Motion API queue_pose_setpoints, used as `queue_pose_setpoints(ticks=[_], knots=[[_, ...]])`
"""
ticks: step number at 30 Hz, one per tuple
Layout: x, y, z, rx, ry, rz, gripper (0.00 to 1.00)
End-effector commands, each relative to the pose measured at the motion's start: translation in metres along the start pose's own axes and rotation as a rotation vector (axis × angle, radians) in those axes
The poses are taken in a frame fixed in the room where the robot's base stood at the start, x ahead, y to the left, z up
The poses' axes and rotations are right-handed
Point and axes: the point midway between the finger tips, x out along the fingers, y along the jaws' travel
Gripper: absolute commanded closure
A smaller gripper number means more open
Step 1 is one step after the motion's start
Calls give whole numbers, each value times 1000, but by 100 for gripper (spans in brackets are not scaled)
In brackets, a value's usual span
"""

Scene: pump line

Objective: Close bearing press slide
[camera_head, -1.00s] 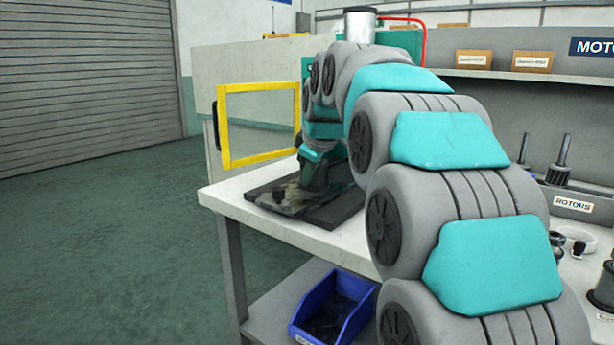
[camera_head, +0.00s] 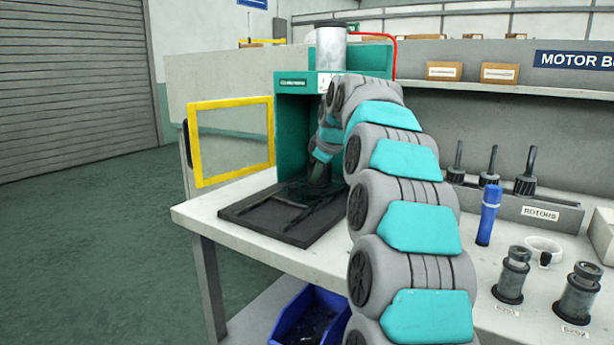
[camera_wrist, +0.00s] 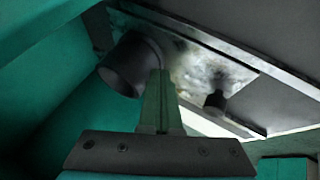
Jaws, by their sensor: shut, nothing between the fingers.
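The bearing press (camera_head: 290,120) is a teal cabinet with a grey cylinder on top. Its slide plate (camera_wrist: 190,65) is a worn metal plate inside the cabinet, between dark rails, in the wrist view. A small dark knob (camera_wrist: 215,103) and a wider dark cylinder (camera_wrist: 130,66) show at the plate; I cannot tell whether the cylinder rests on it. My gripper (camera_wrist: 160,76) is shut and empty, its tips close to the cylinder and plate; contact is unclear. In the head view my arm reaches into the press and hides most of the slide. The rails (camera_head: 262,205) in front are bare.
A yellow-framed guard door (camera_head: 232,102) stands open left of the press. Right on the bench (camera_head: 470,300) are a blue tool (camera_head: 488,215), rotors (camera_head: 490,165) and dark cylindrical parts (camera_head: 512,275). A blue bin (camera_head: 310,318) sits below.

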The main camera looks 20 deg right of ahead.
Motion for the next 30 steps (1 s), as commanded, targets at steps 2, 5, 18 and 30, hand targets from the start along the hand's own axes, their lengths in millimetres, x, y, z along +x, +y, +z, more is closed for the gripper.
queue_pose_setpoints(ticks=[2, 5, 18, 30], knots=[[1, 5, 1, 0, 0, -1, 100], [3, 8, 2, -1, 0, -1, 100], [3, 9, 2, -1, 0, -1, 100], [-1, -10, -4, -3, 1, 0, 100]])
